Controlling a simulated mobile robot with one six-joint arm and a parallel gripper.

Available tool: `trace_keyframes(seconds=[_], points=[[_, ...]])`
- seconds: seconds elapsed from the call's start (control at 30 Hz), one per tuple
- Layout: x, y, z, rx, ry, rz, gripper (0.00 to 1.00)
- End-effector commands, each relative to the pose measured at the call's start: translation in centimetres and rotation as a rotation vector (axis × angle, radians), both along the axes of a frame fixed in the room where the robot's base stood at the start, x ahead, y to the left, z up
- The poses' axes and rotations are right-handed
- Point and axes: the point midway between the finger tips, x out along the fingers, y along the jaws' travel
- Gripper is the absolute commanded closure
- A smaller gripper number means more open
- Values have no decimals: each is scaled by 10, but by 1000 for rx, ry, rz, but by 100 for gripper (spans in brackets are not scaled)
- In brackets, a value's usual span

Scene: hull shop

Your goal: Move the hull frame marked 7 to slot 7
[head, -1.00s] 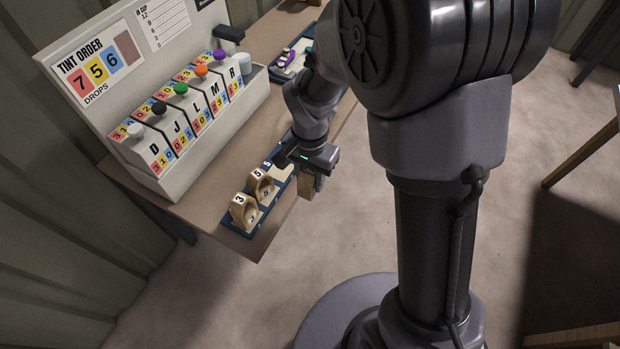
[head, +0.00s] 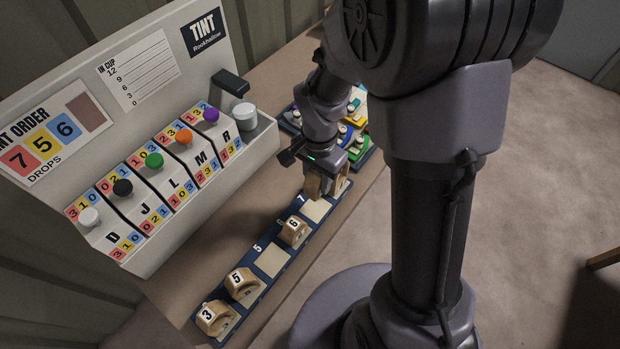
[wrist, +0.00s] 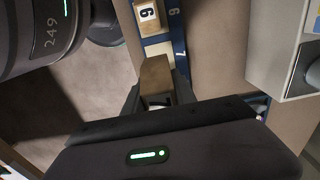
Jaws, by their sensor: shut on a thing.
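My gripper (head: 318,172) is shut on a wooden hull frame (head: 313,187), which also shows in the wrist view (wrist: 155,76). A mark on its lower end in the wrist view is partly hidden and looks like a 7. The frame is at the far part of the dark blue slot board (head: 247,301), beside the printed 7. The pale slot 7 (head: 316,209) shows bare just in front of it. I cannot tell whether the frame touches the board. The frame marked 6 (head: 293,232) stands on the board, nearer than slot 7.
A bare pale slot (head: 272,261) lies beside the printed 5. The tint dispenser (head: 215,190) stands to the left. Coloured pieces (head: 355,125) lie behind my gripper.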

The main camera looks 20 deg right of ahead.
Motion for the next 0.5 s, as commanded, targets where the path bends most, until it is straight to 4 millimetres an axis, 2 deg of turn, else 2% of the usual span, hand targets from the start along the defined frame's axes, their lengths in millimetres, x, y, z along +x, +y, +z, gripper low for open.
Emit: trace_keyframes(seconds=[0.07, 0.2, 0.37, 0.5], points=[[-1, -2, -8, 0, 1, -7, 100], [-2, -2, -46, 0, 3, -9, 100], [-1, -2, -69, -1, 1, -9, 100], [-2, -1, -96, 0, 3, -9, 100]])
